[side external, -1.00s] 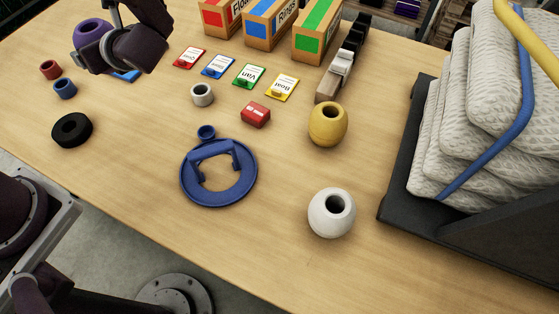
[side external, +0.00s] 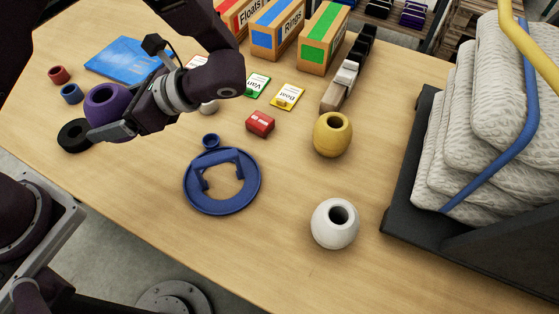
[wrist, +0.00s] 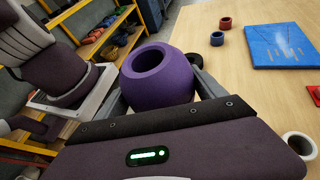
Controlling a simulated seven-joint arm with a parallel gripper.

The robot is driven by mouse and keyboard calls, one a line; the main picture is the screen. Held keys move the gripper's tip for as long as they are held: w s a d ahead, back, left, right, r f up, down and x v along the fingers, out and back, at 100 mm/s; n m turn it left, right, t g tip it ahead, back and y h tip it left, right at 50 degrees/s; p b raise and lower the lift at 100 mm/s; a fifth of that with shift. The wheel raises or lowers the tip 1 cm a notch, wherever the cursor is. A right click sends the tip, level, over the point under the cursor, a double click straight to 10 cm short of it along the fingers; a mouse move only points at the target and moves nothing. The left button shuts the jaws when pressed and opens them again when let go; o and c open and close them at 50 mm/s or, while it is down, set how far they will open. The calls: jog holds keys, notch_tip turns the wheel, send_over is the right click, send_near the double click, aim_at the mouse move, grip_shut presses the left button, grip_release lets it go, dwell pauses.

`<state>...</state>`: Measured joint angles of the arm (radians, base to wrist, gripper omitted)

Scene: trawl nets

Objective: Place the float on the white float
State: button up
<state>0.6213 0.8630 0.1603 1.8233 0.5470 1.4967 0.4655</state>
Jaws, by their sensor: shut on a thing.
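A purple float (side external: 106,104) with a hole through it is held in my gripper (side external: 118,130) at the left of the side view, above the table. In the wrist view the purple float (wrist: 158,80) sits between the two fingers, its hole facing up and toward the camera. The white float (side external: 334,224) stands on the table at the lower right of the side view, its hole upward and nothing on it. My gripper is well to the left of it.
A yellow float (side external: 332,136) stands behind the white float. A blue ring-shaped frame (side external: 222,182) lies between my gripper and the white float. A red block (side external: 260,122) and a black ring (side external: 74,135) lie nearby. A tray (side external: 412,165) with stacked nets borders the right.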

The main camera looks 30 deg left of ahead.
jog(key=s+d+n+g+h, duration=0.35)
jog(key=d+n+h, duration=0.35)
jog(key=d, duration=0.6)
jog(key=s+d+n+g+h, duration=0.3)
jog(key=d+n+g+h, duration=0.3)
jog(key=d, duration=0.6)
notch_tip(320, 180, up, 9)
jog(key=n+t+h, duration=1.3)
jog(key=n, duration=0.4)
send_over(340, 215)
jog(key=shift+g, duration=0.35)
notch_tip(340, 215, down, 14)
jog(key=shift+s+f, duration=0.1)
jog(key=shift+f, duration=0.4)
